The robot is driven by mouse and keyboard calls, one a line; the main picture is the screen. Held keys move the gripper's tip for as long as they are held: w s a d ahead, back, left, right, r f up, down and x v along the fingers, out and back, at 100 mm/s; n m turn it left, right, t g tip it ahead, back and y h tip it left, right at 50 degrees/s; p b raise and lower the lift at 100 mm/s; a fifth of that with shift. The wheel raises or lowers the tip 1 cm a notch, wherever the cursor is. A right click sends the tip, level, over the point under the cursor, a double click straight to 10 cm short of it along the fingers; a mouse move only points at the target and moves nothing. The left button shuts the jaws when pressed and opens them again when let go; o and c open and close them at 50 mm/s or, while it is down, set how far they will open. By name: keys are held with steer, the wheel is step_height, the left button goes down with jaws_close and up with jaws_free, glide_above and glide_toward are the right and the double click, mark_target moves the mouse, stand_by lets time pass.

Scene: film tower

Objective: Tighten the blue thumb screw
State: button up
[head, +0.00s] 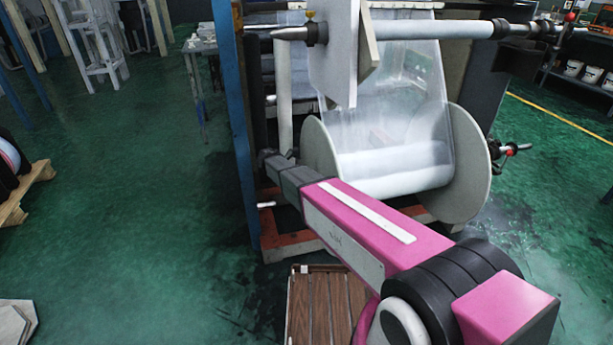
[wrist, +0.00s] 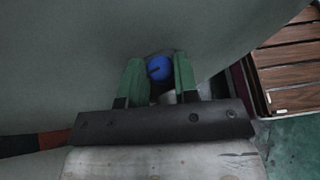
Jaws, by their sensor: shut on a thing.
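The blue thumb screw (wrist: 159,68) shows in the wrist view as a round blue head with a dark mark across it. It sits between the two green fingers of my gripper (wrist: 159,76), which are shut on it. Behind it is a broad grey-green surface (wrist: 75,55). In the head view my gripper (head: 268,158) reaches the left side of the film machine, beside the blue upright. The thumb screw is hidden in that view.
A film roll (head: 395,170) between large pale discs stands right of my gripper. A blue upright post (head: 233,120) is close on the left. A slatted wooden platform (head: 325,310) lies on the floor below my arm. Green floor (head: 120,210) at left is largely clear.

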steer(key=shift+w+m+g, duration=0.15)
steer(key=shift+m+g, duration=0.95)
steer(key=shift+g, duration=0.2)
steer(key=o, duration=0.9)
